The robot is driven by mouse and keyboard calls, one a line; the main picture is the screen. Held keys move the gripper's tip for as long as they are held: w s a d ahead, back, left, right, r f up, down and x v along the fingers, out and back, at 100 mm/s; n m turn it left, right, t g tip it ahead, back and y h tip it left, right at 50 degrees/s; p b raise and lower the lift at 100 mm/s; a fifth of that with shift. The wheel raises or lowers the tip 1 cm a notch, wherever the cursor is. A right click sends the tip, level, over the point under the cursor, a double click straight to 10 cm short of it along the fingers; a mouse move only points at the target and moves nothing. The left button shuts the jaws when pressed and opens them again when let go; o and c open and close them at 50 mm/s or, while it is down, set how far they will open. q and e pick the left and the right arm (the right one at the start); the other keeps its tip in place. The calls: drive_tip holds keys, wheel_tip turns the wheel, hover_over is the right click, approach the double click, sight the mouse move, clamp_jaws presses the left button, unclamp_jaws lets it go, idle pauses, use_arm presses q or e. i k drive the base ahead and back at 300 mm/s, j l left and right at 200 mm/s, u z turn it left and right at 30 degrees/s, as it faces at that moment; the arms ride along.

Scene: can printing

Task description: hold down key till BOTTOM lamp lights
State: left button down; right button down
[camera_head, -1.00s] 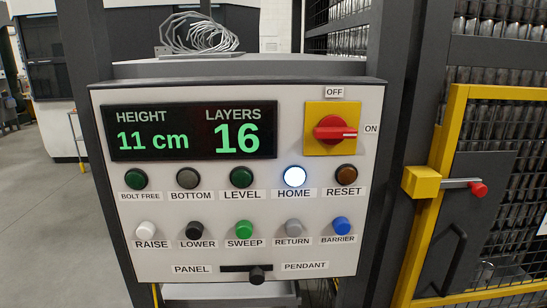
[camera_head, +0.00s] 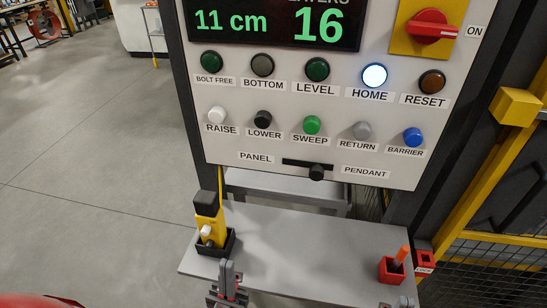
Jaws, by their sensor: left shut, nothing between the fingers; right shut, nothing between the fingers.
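The BOTTOM lamp (camera_head: 262,65) on the panel is dark grey and unlit. The black LOWER key (camera_head: 264,118) and the white RAISE key (camera_head: 217,115) sit in the row below, with nothing touching them. The display (camera_head: 275,22) reads 11 cm and 16. A yellow pendant (camera_head: 211,232) with a black top and small buttons stands upright in a black holder on the shelf. My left gripper (camera_head: 227,272) is shut and empty, in front of the pendant's holder. Only the tips of my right gripper (camera_head: 404,301) show at the bottom edge; it is shut and empty.
The HOME lamp (camera_head: 374,75) glows white; the other lamps are dark. The selector knob (camera_head: 316,172) sits right of its slot's middle, towards PENDANT. A red box (camera_head: 392,271) with an orange-handled item is at the shelf's right. The grey shelf (camera_head: 310,245) is clear between.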

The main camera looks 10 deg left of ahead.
sight(210, 244)
drive_tip(key=u, duration=1)
